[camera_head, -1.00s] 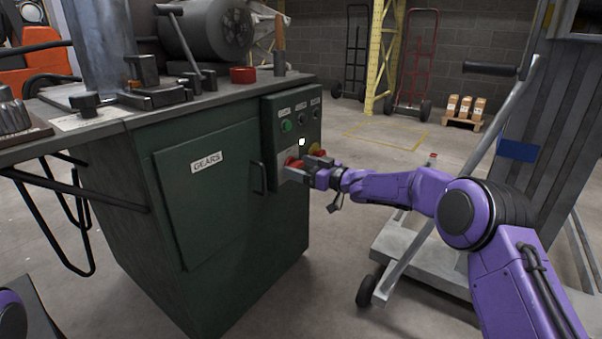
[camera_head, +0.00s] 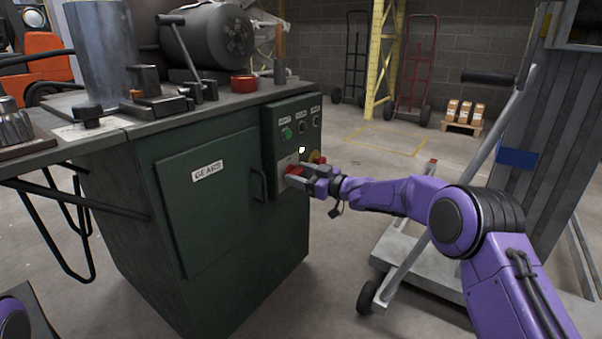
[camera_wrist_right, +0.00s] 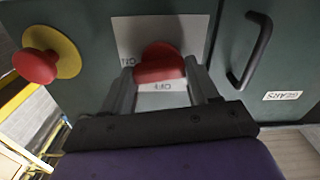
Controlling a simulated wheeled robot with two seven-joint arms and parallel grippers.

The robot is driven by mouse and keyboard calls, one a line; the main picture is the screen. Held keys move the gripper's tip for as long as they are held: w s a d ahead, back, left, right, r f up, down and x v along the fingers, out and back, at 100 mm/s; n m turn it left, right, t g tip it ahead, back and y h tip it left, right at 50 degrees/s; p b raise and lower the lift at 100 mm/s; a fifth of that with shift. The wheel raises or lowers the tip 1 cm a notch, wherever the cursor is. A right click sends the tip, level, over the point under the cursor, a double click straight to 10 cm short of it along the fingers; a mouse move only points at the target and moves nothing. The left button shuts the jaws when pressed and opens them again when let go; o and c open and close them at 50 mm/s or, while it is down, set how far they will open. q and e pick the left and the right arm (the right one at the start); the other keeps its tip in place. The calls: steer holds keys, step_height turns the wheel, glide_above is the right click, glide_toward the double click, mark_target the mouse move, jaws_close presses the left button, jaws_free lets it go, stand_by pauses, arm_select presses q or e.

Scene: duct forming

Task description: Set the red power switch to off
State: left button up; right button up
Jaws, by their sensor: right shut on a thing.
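The red power switch (camera_head: 293,171) is a red knob on a pale plate, low on the green cabinet's control panel (camera_head: 283,147). In the right wrist view the red knob (camera_wrist_right: 158,64) sits between the two fingers. Small lettering shows on its plate beside and below the knob, and one label seems to read OFF. My right gripper (camera_head: 300,175) is shut on the knob, and its fingers (camera_wrist_right: 160,72) flank it close to the plate. The fingers partly hide the knob in the head view. My left gripper is out of view.
A red emergency button (camera_wrist_right: 36,66) on a yellow disc is beside the switch. A door handle (camera_head: 259,184) and GEARS door (camera_head: 207,205) are on the other side. A green button (camera_head: 287,133) sits above. A grey wheeled lift (camera_head: 420,262) stands to the right.

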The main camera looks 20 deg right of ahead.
steer(key=n+p, duration=0.1)
steer(key=n, duration=0.2)
steer(key=shift+a+n, duration=0.1)
steer(key=shift+n, duration=1.2)
steer(key=shift+s+n, duration=0.1)
steer(key=shift+n, duration=0.7)
steer(key=n+b, duration=0.1)
steer(key=n, duration=0.2)
steer(key=shift+f+n, duration=0.1)
steer(key=shift+n, duration=0.3)
steer(key=n+b, duration=0.1)
steer(key=n, duration=0.2)
steer(key=shift+a+f, duration=0.1)
steer(key=shift+n+b, duration=0.3)
steer(key=shift+b, duration=0.1)
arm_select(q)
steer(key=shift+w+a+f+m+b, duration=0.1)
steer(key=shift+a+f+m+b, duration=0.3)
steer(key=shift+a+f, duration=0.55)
arm_select(e)
steer(key=shift+n, duration=0.9)
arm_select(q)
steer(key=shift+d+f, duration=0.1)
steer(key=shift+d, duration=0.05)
